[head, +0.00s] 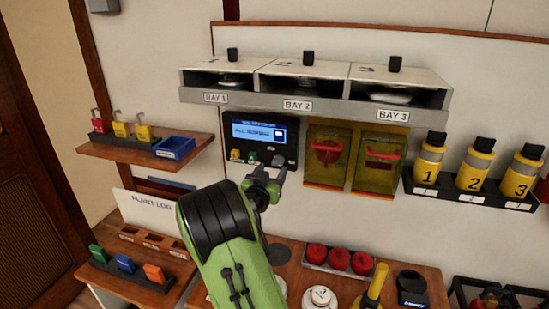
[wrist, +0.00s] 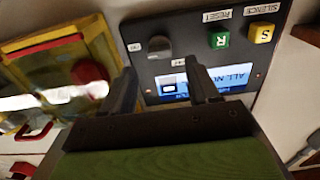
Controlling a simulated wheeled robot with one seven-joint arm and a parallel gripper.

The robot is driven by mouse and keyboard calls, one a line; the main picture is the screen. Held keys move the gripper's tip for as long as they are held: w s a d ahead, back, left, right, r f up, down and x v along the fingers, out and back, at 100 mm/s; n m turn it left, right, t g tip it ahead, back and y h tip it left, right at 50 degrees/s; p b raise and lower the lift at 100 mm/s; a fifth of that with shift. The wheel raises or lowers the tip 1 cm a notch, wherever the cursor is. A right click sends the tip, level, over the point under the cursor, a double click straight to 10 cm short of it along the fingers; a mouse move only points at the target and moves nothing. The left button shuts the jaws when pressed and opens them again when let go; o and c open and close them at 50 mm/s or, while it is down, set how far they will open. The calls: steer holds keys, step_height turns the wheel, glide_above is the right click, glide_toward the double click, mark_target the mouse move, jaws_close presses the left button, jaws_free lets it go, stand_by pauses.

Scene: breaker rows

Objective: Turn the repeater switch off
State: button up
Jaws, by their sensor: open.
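The dark wall panel (head: 286,142) has a lit blue display (head: 258,132) reading what looks like "ALL NORMAL". A grey knob (head: 277,160), apparently the repeater switch, is at its lower right, just beyond my gripper (head: 266,177). In the wrist view, where the panel appears upside down, the grey knob (wrist: 159,47) lies ahead, in line with the gap between the fingers of my gripper (wrist: 164,78). My gripper is open and empty, apart from the knob. Small labels near the knob are too blurred to read.
On the panel, a green reset button (wrist: 220,40) and a yellow silence button (wrist: 263,32) sit beside the knob. Yellow covers (head: 328,155) with red handles are close on the right. The bay shelf (head: 330,109) juts out above. Red buttons (head: 340,259) stand below.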

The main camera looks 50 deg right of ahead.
mark_target(275, 164)
steer(key=p+x, duration=0.1)
steer(key=x, duration=0.3)
steer(key=shift+w+d, duration=0.1)
steer(key=shift+w, duration=0.05)
steer(key=c, duration=1)
steer(key=shift+c, duration=0.2)
steer(key=shift+n, duration=0.4)
steer(key=n+b, duration=0.2)
steer(key=n, duration=0.1)
steer(key=shift+n, duration=0.4)
steer(key=n, duration=0.4)
steer(key=shift+w+n, duration=0.1)
steer(key=shift+n, duration=0.2)
steer(key=n, duration=0.4)
steer(key=shift+f+p, duration=0.1)
steer(key=shift+p, duration=0.2)
steer(key=shift+f+n+p, duration=0.1)
steer(key=shift+n+p, duration=0.75)
steer(key=shift+n, duration=1.55)
